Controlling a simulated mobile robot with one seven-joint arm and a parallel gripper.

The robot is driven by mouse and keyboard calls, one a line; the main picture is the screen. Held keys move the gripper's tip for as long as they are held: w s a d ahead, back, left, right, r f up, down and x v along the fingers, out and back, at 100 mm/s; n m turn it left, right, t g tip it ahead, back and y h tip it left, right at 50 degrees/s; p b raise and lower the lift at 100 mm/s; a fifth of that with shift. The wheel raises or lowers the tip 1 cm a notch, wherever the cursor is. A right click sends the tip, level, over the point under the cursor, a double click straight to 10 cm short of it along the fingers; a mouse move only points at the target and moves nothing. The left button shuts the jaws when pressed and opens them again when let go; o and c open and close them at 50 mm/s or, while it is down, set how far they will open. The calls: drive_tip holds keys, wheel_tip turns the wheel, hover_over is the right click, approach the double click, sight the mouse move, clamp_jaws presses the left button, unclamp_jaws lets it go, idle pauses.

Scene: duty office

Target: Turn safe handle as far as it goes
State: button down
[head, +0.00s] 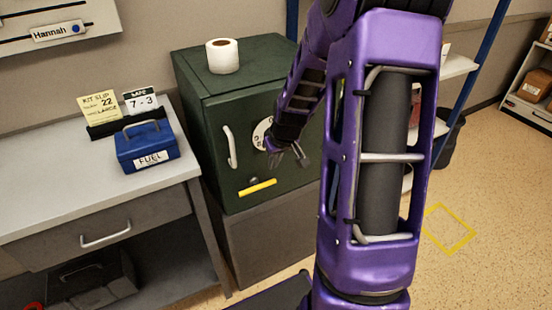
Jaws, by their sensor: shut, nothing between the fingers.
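The dark green safe (208,126) stands on a grey base cabinet, its door facing me. A yellow bar handle (258,187), close to level, is low on the door with a dark hub just above it. A white upright pull (231,147) is on the door's left side. A white round dial (262,133) is partly hidden behind my arm. My gripper (289,158) is shut and empty in front of the door, above and right of the yellow handle and apart from it in the picture. The door's right part is hidden by my arm.
A white roll (222,56) stands on the safe. Left of it, a desk (50,185) holds a blue FUEL box (147,147), a KIT SLIP note (99,108) and a SAFE 7-3 card (140,101). Shelving is at the right. Floor with a yellow square (449,229) is clear.

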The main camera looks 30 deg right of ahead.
drive_tip(key=x, duration=0.8)
drive_tip(key=shift+s+f+b, duration=0.2)
drive_tip(key=shift+s+b, duration=0.05)
drive_tip(key=shift+b, duration=0.2)
